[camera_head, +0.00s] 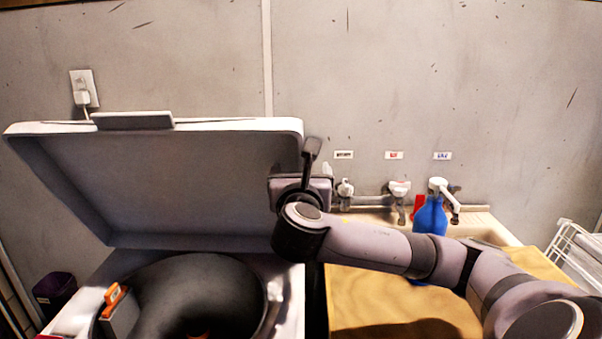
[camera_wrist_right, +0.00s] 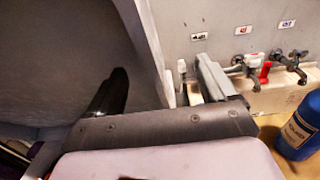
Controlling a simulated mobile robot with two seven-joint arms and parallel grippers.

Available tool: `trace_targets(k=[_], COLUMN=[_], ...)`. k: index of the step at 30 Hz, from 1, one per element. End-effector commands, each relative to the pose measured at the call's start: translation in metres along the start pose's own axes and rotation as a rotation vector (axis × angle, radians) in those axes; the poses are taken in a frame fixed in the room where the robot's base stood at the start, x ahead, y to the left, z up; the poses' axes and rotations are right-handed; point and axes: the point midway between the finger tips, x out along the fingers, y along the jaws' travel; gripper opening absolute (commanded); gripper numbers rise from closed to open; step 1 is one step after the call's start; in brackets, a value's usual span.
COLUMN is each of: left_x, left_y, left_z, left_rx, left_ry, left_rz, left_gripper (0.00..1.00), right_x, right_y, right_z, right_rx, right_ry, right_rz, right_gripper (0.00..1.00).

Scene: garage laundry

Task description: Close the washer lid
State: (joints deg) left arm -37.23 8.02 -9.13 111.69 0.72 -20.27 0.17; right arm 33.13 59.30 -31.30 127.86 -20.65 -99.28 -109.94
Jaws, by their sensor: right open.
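The washer lid (camera_head: 170,185) stands raised and tilted back above the washer's open drum (camera_head: 200,290). A handle strip (camera_head: 133,120) runs along its top edge. My right gripper (camera_head: 310,158) is at the lid's right edge. In the right wrist view my right gripper (camera_wrist_right: 160,88) is open. The right side edge of the lid (camera_wrist_right: 143,45) runs between its two fingers, with the dark finger on the lid's inner side and the grey finger outside. I cannot tell whether either finger touches the lid. My left gripper is not in view.
An orange-and-grey object (camera_head: 118,308) sits at the drum's left rim. Right of the washer are a wooden surface (camera_head: 390,305), taps (camera_head: 399,190) and a blue bottle (camera_head: 430,215). A white wire rack (camera_head: 575,250) stands far right. The wall is close behind the lid.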

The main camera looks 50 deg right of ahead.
Motion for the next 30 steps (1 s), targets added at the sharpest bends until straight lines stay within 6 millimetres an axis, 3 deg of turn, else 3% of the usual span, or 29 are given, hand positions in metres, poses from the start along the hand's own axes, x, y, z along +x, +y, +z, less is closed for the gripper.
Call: trace_targets(k=[21,30], left_x=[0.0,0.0], left_y=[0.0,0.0], left_z=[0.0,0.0], left_rx=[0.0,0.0], left_ry=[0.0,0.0], left_rz=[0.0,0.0], left_gripper=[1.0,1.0], right_x=[-0.069,-0.078], right_y=[0.001,0.0], right_z=[0.017,0.019], right_rx=[0.003,0.0], right_ry=[0.0,0.001], right_rz=[0.005,0.0], right_gripper=[0.85,0.85])
